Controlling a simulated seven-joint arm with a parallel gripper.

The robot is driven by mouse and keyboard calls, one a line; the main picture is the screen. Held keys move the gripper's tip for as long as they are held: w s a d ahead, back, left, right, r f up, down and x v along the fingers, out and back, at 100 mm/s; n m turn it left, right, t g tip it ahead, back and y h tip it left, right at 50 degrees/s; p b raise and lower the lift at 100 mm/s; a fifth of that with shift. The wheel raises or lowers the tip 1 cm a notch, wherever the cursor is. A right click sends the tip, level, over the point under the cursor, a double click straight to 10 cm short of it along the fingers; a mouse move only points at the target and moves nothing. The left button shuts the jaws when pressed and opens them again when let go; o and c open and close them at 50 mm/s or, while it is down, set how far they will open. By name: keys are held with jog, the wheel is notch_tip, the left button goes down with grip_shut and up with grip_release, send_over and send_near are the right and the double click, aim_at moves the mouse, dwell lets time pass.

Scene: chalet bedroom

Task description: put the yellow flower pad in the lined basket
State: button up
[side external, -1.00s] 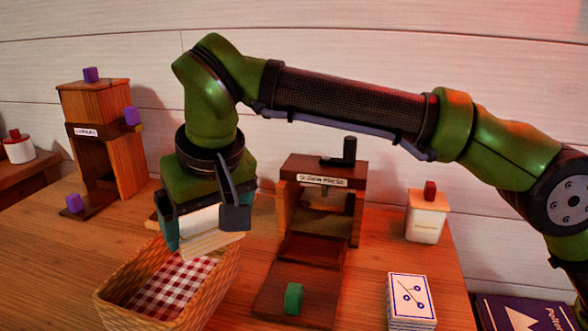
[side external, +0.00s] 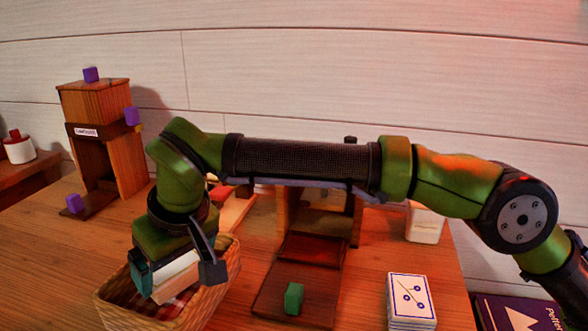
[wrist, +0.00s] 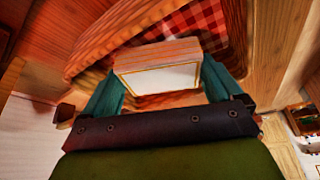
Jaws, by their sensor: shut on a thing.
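The pad (side external: 180,280) is a thick block with layered tan edges. In the wrist view the pad (wrist: 165,76) shows a white face with a yellowish border; no flower is visible on it. My gripper (side external: 176,276) is shut on it, with one teal finger (wrist: 105,95) on each side. The wicker basket (side external: 218,290) has a red and white checked lining (wrist: 200,22). My gripper holds the pad tilted at the basket opening, low and partly within the rim in the side view. Whether the pad touches the lining is hidden.
A stack of blue-marked white cards (side external: 408,298) lies at the right. A wooden press (side external: 300,250) with a green block (side external: 293,298) stands right of the basket, partly behind my arm. A wooden tower (side external: 100,140) with purple blocks stands at the left back. A white jar (side external: 425,222) is behind.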

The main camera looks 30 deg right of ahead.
jog(key=shift+f, duration=1.15)
jog(key=shift+f, duration=0.2)
jog(key=o, duration=0.8)
jog(key=shift+r, duration=0.1)
